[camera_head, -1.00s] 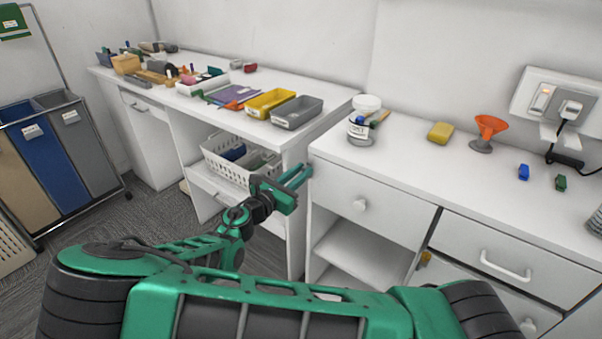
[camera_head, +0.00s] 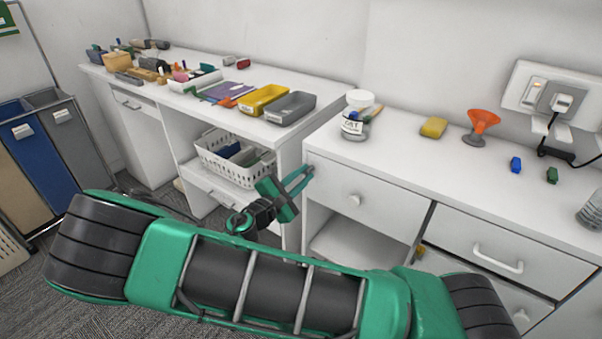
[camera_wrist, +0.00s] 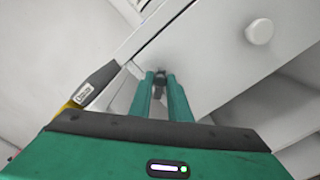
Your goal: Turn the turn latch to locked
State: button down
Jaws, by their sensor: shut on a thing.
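My gripper (camera_head: 306,172) reaches up to the left edge of the right cabinet's top drawer. In the wrist view my gripper (camera_wrist: 160,84) has its two green fingers close together, with a small dark piece, the turn latch (camera_wrist: 160,76), between their tips. The fingers are shut on it. The latch sits by the left edge of the white drawer front (camera_head: 362,200). In the head view the fingers hide the latch. Its exact angle and any lock marks cannot be made out.
A round white knob (camera_head: 355,200) is on the drawer front, right of my gripper. A white basket (camera_head: 226,170) stands on the left desk's shelf.

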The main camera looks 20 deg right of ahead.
jog(key=shift+s+d+f+m, duration=0.1)
jog(key=shift+f+m, duration=0.35)
jog(key=shift+m, duration=0.9)
jog(key=shift+s+a+f+m, duration=0.1)
jog(key=shift+f+m, duration=0.4)
jog(key=shift+m, duration=0.8)
jog(key=shift+s+d+f+m, duration=0.1)
jog(key=shift+f+m, duration=0.35)
jog(key=shift+m, duration=0.9)
jog(key=c, duration=1.7)
grip_release()
jog(key=shift+d, duration=0.1)
jog(key=shift+o, duration=0.2)
jog(key=v, duration=1.1)
jog(key=shift+w+d, duration=0.1)
